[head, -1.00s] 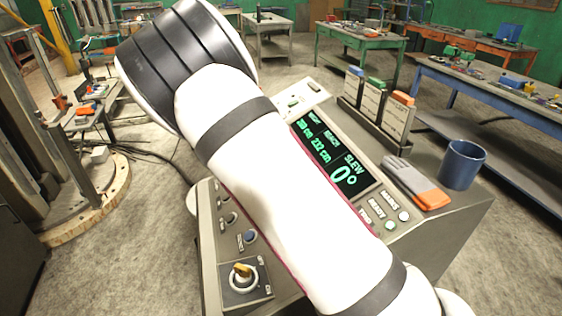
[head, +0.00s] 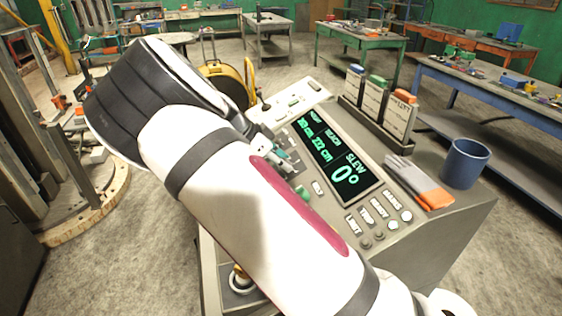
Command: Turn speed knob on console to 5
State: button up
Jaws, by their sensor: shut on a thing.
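My gripper (head: 281,160) shows only in part past the edge of my white arm, low over the left side of the grey console (head: 440,235). It is shut on a small knob there. The knob itself, its pointer and its scale are hidden by the fingers and the arm, so I cannot read its setting. The console display (head: 340,160) shows green figures, with SLEW at 0° and a reach of 232 cm.
Labelled buttons (head: 381,212) line the console's near right. A green button (head: 303,193) sits close beside my arm. A yellow cable reel (head: 226,85) stands behind.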

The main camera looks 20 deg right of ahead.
jog(key=shift+a+f, duration=0.1)
dwell(0.3)
jog(key=o, duration=1.2)
jog(key=shift+c, duration=0.2)
jog(key=v, duration=1.2)
